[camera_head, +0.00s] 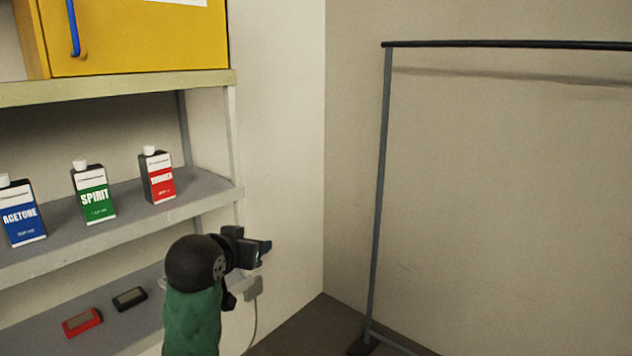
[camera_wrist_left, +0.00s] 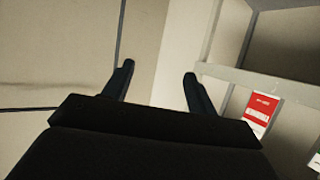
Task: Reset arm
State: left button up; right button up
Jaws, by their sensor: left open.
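My left arm, in a green sleeve with a black wrist, rises at the bottom middle of the head view. My left gripper (camera_head: 262,250) is at its end, pointing right, in front of the shelf's right end and the pale wall. In the left wrist view, the left gripper's two dark fingers (camera_wrist_left: 158,82) are spread apart with nothing between them. The wall shows beyond them. My right gripper is not in either view.
A shelf (camera_head: 215,200) holds ACETONE (camera_head: 22,215), SPIRIT (camera_head: 95,198) and red-labelled (camera_head: 158,178) cans. A red box (camera_head: 82,323) and a dark box (camera_head: 130,298) lie below. A yellow cabinet (camera_head: 140,40) sits above. A metal rack (camera_head: 380,200) stands right; space between is free.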

pick_arm(q)
jog(key=s+f+g, duration=0.1)
jog(key=s+f, duration=0.2)
jog(key=f, duration=0.5)
jog(key=s+f+g, duration=0.2)
jog(key=s+f, duration=0.2)
jog(key=f, duration=0.3)
jog(key=s+f+g+y+p, duration=0.1)
jog(key=s+f+g, duration=0.7)
jog(key=s+f, duration=2.1)
jog(key=shift+s+f+p, duration=0.3)
jog(key=shift+s+f, duration=0.05)
jog(key=shift+s, duration=0.9)
